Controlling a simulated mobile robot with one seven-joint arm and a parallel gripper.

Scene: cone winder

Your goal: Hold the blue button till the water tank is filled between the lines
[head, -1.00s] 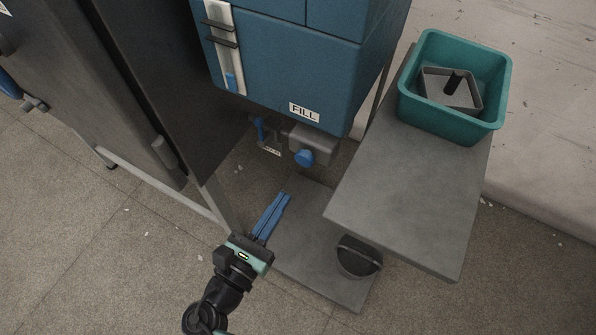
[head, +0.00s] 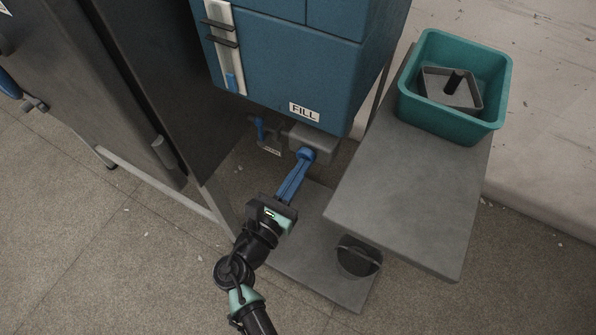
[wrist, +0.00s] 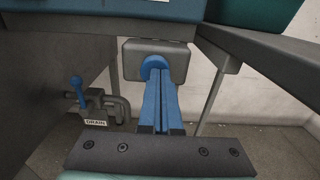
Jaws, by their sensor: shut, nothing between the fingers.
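The round blue button (head: 306,154) sits on a grey box (head: 322,146) under the blue water tank (head: 275,60), which has a FILL label. My gripper (head: 303,164) has its long blue fingers shut and empty, with the tips at the button. In the wrist view the fingertips (wrist: 158,77) overlap the lower part of the blue button (wrist: 154,64); I cannot tell whether they press it. The tank's level gauge (head: 224,45) is a pale vertical strip with two dark line markers and a short blue column near its bottom, below both markers.
A blue-handled valve (wrist: 77,88) labelled DRAIN stands left of the button. A grey table (head: 410,190) with a teal bin (head: 455,128) is on the right. A dark cabinet (head: 150,80) stands on the left. Open floor lies in front.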

